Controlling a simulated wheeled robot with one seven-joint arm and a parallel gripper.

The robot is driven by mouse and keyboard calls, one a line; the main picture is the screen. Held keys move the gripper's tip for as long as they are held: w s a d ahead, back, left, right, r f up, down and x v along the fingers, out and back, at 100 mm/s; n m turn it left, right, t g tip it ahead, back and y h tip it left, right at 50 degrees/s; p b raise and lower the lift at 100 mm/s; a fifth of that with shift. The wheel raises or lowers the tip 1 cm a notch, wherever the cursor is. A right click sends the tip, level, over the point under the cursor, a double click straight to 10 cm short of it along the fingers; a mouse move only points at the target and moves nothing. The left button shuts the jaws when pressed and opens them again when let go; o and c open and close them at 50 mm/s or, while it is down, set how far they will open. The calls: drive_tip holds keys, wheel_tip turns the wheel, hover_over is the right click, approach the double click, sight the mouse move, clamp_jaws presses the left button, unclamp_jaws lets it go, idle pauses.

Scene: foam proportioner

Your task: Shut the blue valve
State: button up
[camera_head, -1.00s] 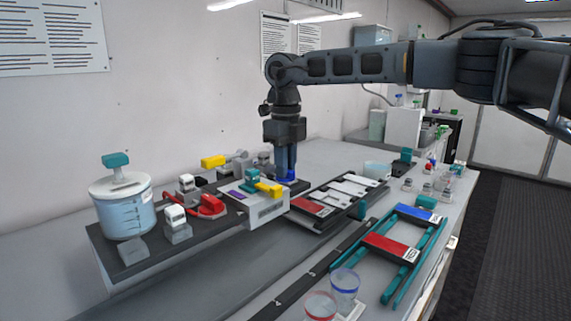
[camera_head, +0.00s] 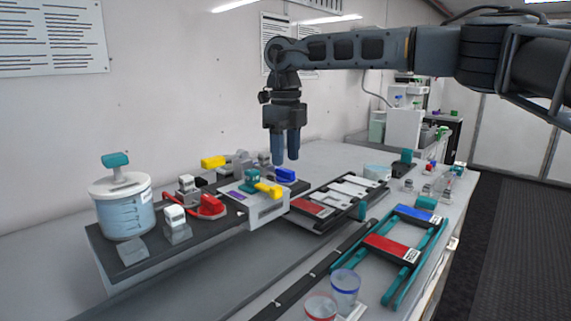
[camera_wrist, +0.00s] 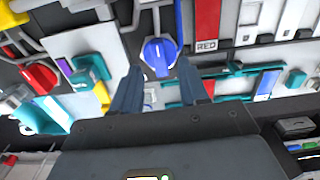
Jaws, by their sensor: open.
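The blue valve (camera_head: 284,174) is a blue knob on the dark base plate, at its right end. In the wrist view the blue valve (camera_wrist: 159,52) is a round dial with a raised grip and a white mark, lying just beyond my fingertips. My gripper (camera_head: 286,161) hangs pointing down above the blue valve, clear of it. Its two fingers are apart with nothing between them; the gripper also shows in the wrist view (camera_wrist: 158,72).
A red valve (camera_head: 208,206) and a yellow handle (camera_head: 268,188) are close by on the left. A clear tank (camera_head: 124,208) with a teal knob stands at the far left. A dark rack (camera_head: 318,222) with red and white blocks lies to the right.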

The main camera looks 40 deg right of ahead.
sight(286, 170)
drive_tip(key=shift+r, duration=2.3)
